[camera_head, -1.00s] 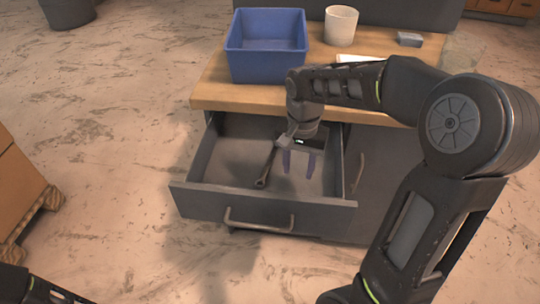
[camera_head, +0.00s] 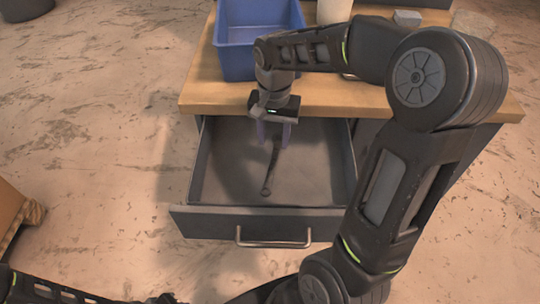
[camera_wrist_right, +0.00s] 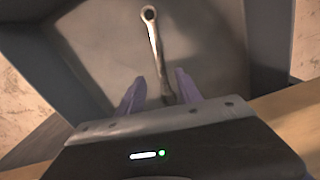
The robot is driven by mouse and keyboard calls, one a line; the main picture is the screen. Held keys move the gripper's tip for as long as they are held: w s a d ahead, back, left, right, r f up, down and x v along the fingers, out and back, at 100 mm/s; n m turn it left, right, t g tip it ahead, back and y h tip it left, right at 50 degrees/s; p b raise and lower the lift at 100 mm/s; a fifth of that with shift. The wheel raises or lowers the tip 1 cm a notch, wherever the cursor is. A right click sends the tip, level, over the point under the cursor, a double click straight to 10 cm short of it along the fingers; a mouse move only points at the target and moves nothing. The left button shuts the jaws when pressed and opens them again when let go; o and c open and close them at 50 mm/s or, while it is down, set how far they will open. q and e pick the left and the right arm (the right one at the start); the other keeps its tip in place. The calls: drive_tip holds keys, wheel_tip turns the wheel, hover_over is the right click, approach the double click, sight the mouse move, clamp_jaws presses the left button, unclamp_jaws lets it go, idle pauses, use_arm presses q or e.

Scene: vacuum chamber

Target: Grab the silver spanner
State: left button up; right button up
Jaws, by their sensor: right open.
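The silver spanner (camera_head: 269,172) lies on the floor of the open drawer (camera_head: 322,181), looking dark in the head view. In the right wrist view the spanner (camera_wrist_right: 154,42) points away from me, ring end far, its near end between the fingertips. My right gripper (camera_head: 273,137) hangs over the drawer, pointing down. In the right wrist view the right gripper (camera_wrist_right: 160,99) has its two purple fingers apart, one on each side of the spanner, with nothing held. Whether the fingers touch the drawer floor, I cannot tell. Part of my left arm shows at the bottom left; its gripper jaws cannot be made out.
The wooden counter top (camera_head: 205,98) overhangs the drawer's back. A blue bin (camera_head: 236,58), a white cup (camera_head: 334,10) and a small grey block (camera_head: 407,18) stand on it. The drawer's handle (camera_head: 273,241) faces front. Open floor lies to the left.

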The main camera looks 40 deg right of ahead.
sight(273, 162)
drive_tip(key=shift+f, duration=1.3)
drive_tip(key=shift+f+b, duration=0.4)
drive_tip(key=shift+f, duration=2.25)
drive_tip(key=shift+f, duration=0.1)
clamp_jaws()
